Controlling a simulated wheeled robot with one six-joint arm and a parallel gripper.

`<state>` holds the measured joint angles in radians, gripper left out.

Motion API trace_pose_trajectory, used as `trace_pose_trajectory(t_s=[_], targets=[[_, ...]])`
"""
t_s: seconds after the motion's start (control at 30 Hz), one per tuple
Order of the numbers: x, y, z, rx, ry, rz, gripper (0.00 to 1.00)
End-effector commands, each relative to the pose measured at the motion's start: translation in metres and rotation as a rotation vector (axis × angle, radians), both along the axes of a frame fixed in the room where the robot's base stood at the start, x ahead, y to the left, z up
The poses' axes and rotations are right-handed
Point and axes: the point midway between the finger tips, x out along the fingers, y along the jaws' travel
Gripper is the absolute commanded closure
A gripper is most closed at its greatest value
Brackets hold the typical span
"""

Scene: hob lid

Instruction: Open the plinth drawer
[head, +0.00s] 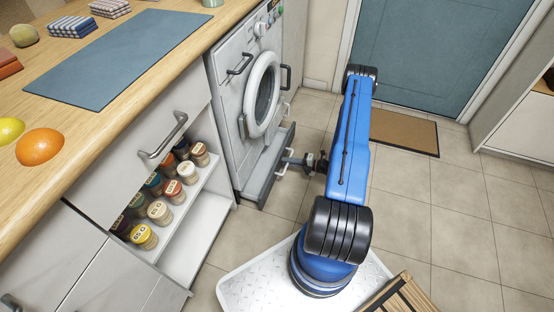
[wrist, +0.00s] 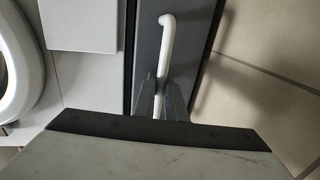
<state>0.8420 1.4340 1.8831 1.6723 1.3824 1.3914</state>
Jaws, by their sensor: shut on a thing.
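The plinth drawer (head: 277,168) sits low under the washing machine. It stands partly pulled out, with its dark grey front ahead of the machine and a lighter strip showing behind it. In the wrist view the drawer's dark front (wrist: 145,60) carries a pale bar handle (wrist: 166,38). My gripper (head: 288,163) is at this handle, low near the floor. In the wrist view my gripper (wrist: 165,95) has its fingers closed around the handle bar, hiding part of it.
The washing machine (head: 235,95) has a round door above the drawer. An open pull-out rack of spice jars (head: 205,222) stands to the left, below the worktop (head: 215,12). Tiled floor (head: 415,185) is clear to the right. A brown doormat (head: 405,132) lies by the blue-grey door.

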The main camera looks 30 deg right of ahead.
Motion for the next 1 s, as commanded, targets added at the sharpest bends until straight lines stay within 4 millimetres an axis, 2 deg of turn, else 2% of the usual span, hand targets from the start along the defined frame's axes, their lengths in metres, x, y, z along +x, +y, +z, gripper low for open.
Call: trace_pose_trajectory(t_s=[0.1,0.7,1.0], targets=[[-0.027,-0.023,-0.001,0.000,0.001,-0.006,1.00],[-0.159,-0.125,-0.001,-0.001,0.000,-0.005,1.00],[-0.206,-0.161,-0.001,-0.002,0.001,-0.002,1.00]])
